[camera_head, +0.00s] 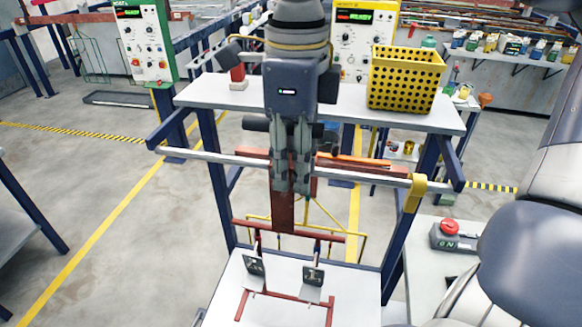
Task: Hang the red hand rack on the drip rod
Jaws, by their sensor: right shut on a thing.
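My right gripper (292,185) points down in the middle of the head view and is shut on the red hand rack (284,212). The rack's flat stem hangs below the fingers, with red crossbars and two dark plates lower down. The drip rod (215,157) is a pale bar running across the front of a blue-legged stand. The gripper covers the rod's middle and the upper end of the rack, so I cannot tell whether the rack touches the rod. My left gripper is not in view.
A yellow hook (414,194) sits at the rod's right end. A yellow perforated basket (405,80) stands on the white shelf (205,95). A white surface (235,290) lies below the rack. A red knob box (452,234) is at the right.

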